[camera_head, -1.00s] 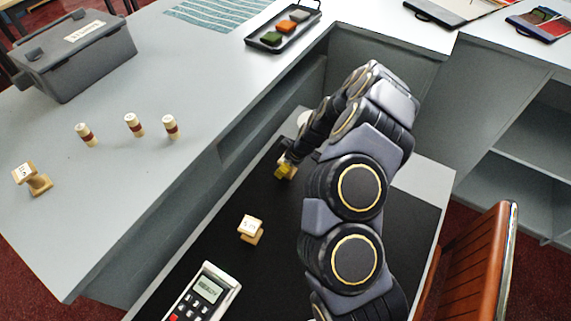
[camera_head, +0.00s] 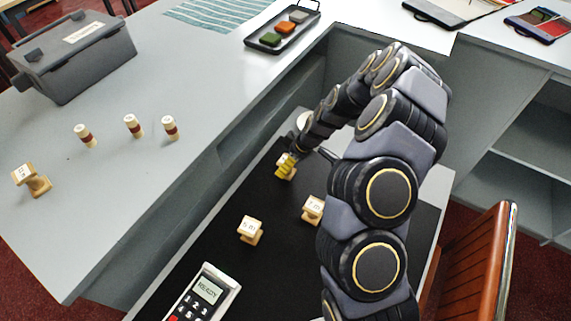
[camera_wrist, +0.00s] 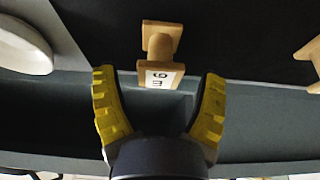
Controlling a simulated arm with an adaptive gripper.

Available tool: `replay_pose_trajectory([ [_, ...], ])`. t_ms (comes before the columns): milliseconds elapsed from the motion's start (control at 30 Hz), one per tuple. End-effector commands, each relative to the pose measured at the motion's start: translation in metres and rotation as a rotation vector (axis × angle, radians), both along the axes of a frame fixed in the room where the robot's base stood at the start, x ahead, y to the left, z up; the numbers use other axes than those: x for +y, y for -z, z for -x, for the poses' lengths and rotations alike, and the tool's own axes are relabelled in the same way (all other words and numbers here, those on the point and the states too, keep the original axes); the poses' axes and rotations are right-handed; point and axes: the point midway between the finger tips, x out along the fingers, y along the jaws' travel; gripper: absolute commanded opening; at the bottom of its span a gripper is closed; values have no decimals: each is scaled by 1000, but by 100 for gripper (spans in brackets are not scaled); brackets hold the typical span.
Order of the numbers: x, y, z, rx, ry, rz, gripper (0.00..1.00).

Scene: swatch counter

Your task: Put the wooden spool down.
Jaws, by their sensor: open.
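A wooden spool (camera_head: 287,173) with a white label stands on the black mat (camera_head: 215,250), right by my gripper (camera_head: 284,163) in the head view. In the wrist view my gripper (camera_wrist: 158,76) has its yellow fingers spread wide. The spool, labelled "9 m" (camera_wrist: 161,52), shows in line with the gap, with clear space between it and each finger. Two more wooden spools stand on the mat, one nearer (camera_head: 250,229) and one beside my arm (camera_head: 313,208). Another spool (camera_head: 32,180) stands on the grey counter at left.
A calculator-like device (camera_head: 205,295) lies at the mat's near end. A white round object (camera_head: 304,119) is at its far end, also in the wrist view (camera_wrist: 22,48). The raised counter (camera_head: 190,100) borders the left, holding three small banded cylinders (camera_head: 133,125), a grey box (camera_head: 75,55) and a tray (camera_head: 275,45).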

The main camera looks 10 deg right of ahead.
Motion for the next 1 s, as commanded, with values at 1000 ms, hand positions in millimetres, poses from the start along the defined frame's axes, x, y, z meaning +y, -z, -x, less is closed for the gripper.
replay_pose_trajectory([
  [1000,48,-212,158,286,200,47,72],
])
